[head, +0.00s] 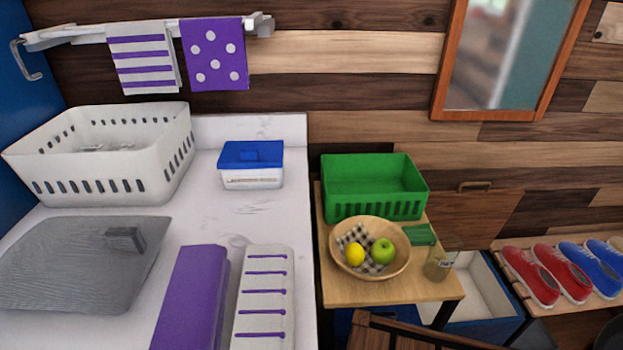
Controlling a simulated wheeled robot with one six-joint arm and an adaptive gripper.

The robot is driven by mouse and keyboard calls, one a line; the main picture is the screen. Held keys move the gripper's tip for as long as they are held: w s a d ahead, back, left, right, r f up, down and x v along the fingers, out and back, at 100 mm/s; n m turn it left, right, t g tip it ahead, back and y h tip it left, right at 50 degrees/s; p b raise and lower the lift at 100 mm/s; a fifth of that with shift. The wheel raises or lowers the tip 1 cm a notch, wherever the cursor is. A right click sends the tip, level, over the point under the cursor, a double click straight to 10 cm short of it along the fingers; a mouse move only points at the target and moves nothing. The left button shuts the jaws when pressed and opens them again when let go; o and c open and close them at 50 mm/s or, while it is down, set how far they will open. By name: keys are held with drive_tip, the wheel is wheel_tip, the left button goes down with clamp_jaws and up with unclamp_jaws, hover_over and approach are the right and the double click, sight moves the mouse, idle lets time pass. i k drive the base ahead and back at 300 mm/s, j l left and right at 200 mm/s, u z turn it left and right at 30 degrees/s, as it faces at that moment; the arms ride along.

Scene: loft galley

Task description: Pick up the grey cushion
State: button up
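The grey cushion (70,268) lies flat on the white counter (250,220) at the left of the head view. It looks like a thin, finely textured grey slab with a slightly bulging outline. A small darker grey block (126,240) shows on its right part; I cannot tell whether it is loose or part of it. My gripper is not in view.
A white basket (150,170) stands behind the cushion, and a blue-lidded box (252,178) is to its right. A purple folded item (190,300) and a striped one (263,300) lie right of the cushion. A side table (345,290) holds a green basket (375,205) and a fruit bowl (345,267).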

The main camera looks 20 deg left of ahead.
sight(92, 263)
drive_tip(key=k+l+u, duration=0.15)
drive_tip(key=k, duration=0.2)
drive_tip(key=k+u, duration=0.1)
drive_tip(key=u, duration=0.6)
drive_tip(key=i+u, duration=0.1)
drive_tip(key=u, duration=0.35)
drive_tip(key=l+u, duration=0.1)
drive_tip(key=u, duration=0.35)
drive_tip(key=i+l+u, duration=0.1)
drive_tip(key=u, duration=0.3)
